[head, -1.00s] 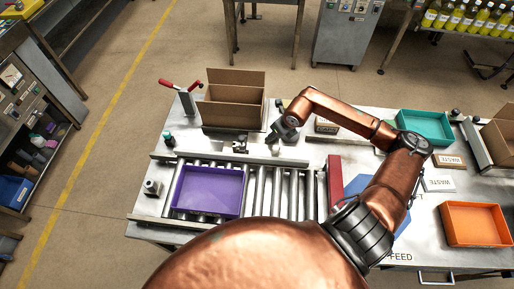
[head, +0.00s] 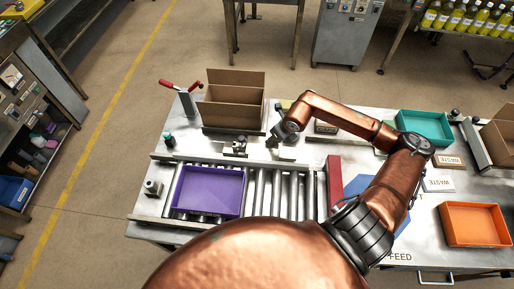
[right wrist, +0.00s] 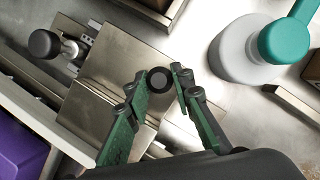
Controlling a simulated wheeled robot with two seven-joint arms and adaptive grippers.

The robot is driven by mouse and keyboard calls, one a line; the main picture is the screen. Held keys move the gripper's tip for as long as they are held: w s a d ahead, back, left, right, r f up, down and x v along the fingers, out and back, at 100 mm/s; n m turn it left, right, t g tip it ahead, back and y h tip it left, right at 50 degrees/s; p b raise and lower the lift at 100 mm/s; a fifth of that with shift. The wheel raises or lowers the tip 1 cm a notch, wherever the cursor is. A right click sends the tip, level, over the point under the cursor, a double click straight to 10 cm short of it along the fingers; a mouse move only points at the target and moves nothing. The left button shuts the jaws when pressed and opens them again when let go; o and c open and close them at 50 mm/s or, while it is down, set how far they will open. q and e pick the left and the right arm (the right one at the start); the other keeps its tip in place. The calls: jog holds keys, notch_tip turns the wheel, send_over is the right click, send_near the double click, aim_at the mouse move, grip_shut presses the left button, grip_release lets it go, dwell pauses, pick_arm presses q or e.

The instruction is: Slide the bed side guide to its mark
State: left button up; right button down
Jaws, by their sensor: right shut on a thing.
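My right gripper (head: 279,134) is at the far edge of the roller bed, right of the brown open carton. In the right wrist view its green fingers (right wrist: 155,90) are shut on a dark round knob (right wrist: 159,78) above a flat metal plate (right wrist: 98,92). This plate looks like part of the side guide, but I cannot be sure. Its mark cannot be made out. The roller bed (head: 285,190) carries a purple tray (head: 210,188) at its left end. My left gripper is not in view.
A second dark knob (right wrist: 43,43) stands beside the plate. A grey and teal post (right wrist: 245,50) is close to the right fingers. The brown carton (head: 233,108) stands behind the bed. A red block (head: 334,180) stands at the bed's right end.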

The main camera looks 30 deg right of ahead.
jog(key=shift+s+a, duration=1.1)
jog(key=shift+s, duration=0.2)
jog(key=c, duration=1.6)
grip_release()
jog(key=v, duration=1.2)
jog(key=shift+w, duration=0.15)
